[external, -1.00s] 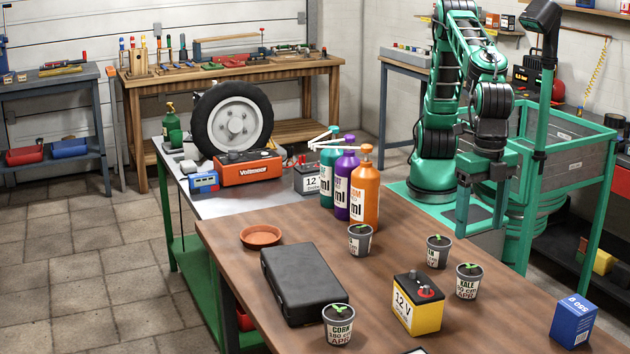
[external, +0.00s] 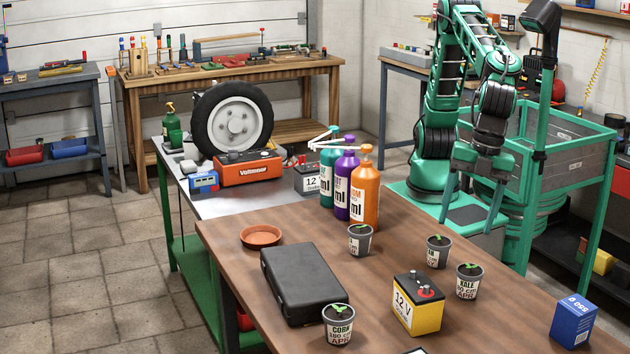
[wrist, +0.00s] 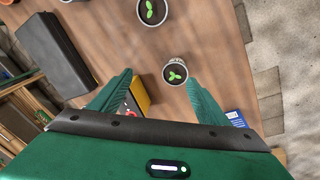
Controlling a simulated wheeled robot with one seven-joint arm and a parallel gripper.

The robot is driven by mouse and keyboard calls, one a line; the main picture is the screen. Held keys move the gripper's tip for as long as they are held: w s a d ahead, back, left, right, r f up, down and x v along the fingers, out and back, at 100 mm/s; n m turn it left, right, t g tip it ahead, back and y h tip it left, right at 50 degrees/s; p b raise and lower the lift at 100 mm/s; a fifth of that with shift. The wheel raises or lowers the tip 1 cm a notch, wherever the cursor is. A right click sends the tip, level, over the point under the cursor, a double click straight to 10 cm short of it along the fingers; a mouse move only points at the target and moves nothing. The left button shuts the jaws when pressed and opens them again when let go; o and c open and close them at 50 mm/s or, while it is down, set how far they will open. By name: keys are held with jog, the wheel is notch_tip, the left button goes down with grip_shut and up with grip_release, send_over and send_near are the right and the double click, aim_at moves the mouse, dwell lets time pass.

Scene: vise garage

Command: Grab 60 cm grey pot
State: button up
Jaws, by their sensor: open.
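Several small grey pots with green seedlings stand on the brown table (external: 375,285). The pot labelled KALE (external: 468,285) has a cm line that looks like 60, though it is small. It stands right of the yellow battery. In the wrist view a pot that appears to be this one (wrist: 175,76) lies between the fingertip directions, closer to the right finger. My gripper (external: 467,226) is open and empty, fingers pointing down, above and behind the pots near the table's far edge. Its fingers also show in the wrist view (wrist: 160,78).
Another grey pot (external: 438,252) stands just behind the KALE pot; others are a CORN pot (external: 338,326) and one near the bottles (external: 360,242). The yellow battery (external: 418,304), black case (external: 303,284), blue box (external: 573,320) and orange bottle (external: 365,190) are also on the table.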

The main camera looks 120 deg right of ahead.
jog(key=w+d+f+m+t+h, duration=0.25)
jog(key=d+m+t, duration=0.25)
jog(key=d+m, duration=0.5)
jog(key=w+d+r+m+t, duration=0.2)
jog(key=d+r+t, duration=0.15)
jog(key=d, duration=0.25)
jog(key=w+d+r+m+t, duration=0.1)
jog(key=d+r+m+t, duration=0.2)
jog(key=d, duration=0.4)
jog(key=n, duration=0.1)
send_near(346, 255)
jog(key=shift+g+h, duration=0.35)
jog(key=r, duration=0.5)
jog(key=shift+s+a+r, duration=0.1)
jog(key=shift+a+r, duration=0.05)
jog(key=shift+a, duration=0.1)
jog(key=x, duration=1.1)
jog(key=shift+s, duration=0.15)
jog(key=c, duration=1.2)
